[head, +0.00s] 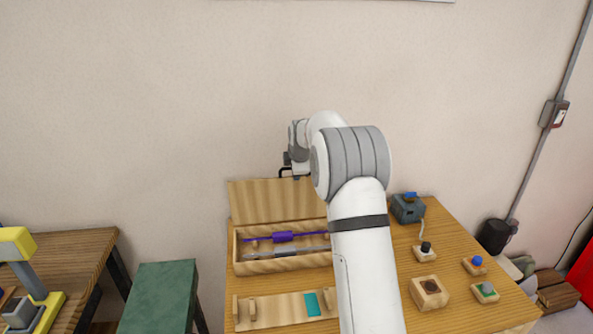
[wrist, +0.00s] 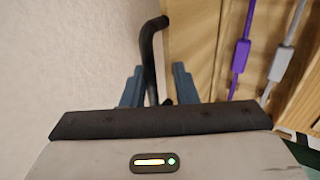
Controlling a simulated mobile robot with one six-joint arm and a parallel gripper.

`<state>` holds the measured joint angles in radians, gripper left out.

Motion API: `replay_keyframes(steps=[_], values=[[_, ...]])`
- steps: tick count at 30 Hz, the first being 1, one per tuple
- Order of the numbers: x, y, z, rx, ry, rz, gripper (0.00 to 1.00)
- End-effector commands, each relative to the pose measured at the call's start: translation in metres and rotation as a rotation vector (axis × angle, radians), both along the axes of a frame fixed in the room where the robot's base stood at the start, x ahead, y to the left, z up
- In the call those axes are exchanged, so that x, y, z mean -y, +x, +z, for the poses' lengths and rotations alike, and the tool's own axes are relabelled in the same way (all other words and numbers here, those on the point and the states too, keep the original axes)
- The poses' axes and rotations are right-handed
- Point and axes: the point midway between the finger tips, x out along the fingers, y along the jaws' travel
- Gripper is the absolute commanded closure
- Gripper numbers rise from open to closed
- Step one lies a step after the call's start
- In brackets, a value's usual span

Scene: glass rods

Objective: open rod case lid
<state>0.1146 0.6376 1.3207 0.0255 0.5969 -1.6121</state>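The wooden rod case (head: 285,265) sits on the table with its lid (head: 262,202) swung up, standing raised at the back near the wall. A black bar handle (wrist: 148,55) is at the lid's upper edge. My gripper (wrist: 157,80) is at this handle, with its two blue-grey fingers apart and the bar between them. A gap shows beside the fingers, so they do not look clamped. In the case lie a purple rod (head: 283,237) and a grey rod (head: 287,252); both also show in the wrist view. My arm hides the case's right end.
A wooden rack (head: 270,312) with a teal patch lies in front of the case. To the right are a grey-blue device (head: 407,209) and several small wooden blocks with knobs, including a larger block (head: 429,292). A green-topped stool (head: 160,298) stands left of the table.

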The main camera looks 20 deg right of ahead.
Motion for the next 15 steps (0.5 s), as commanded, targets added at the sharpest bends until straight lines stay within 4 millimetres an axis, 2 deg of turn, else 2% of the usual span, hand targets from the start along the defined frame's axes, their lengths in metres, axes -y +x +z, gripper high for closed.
replay_keyframes(steps=[8,15], values=[[0.002,-0.004,0.005,0.0,-0.002,-0.002,0.75],[-0.001,-0.025,0.037,0.004,-0.001,-0.002,0.75]])
